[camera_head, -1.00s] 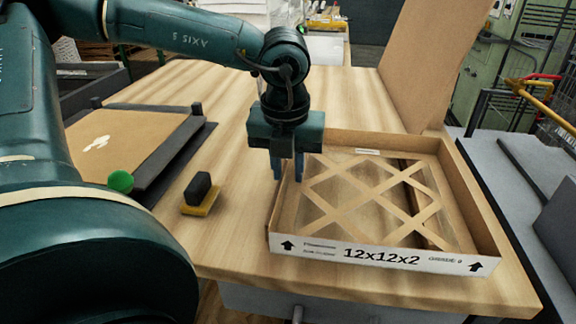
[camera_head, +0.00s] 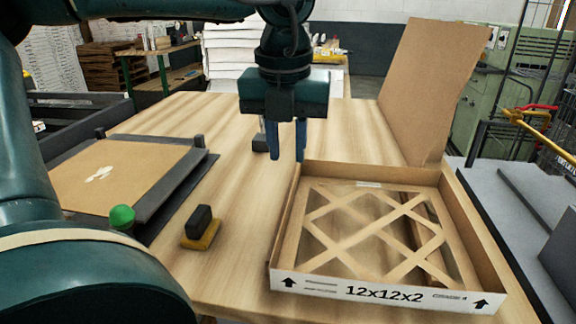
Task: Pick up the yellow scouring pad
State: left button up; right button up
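The yellow scouring pad (camera_head: 201,236) lies on the wooden table at the left of the open box, with a black block (camera_head: 199,220) on top of it. Only the pad's yellow edges show beneath the block. My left gripper (camera_head: 287,155) hangs fingers down above the table, behind and to the right of the pad, near the box's back left corner. Its two blue fingers are apart with nothing seen between them. My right gripper is not in view.
An open cardboard box (camera_head: 375,292) marked 12x12x2 holds a filter (camera_head: 375,222); its lid (camera_head: 432,90) stands up behind. A green ball (camera_head: 122,215) sits by a dark tray with a brown board (camera_head: 105,180) at left. A small grey object (camera_head: 260,142) is behind my gripper. The table between is bare.

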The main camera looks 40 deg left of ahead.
aim_at(200, 228)
jog(key=k, duration=2)
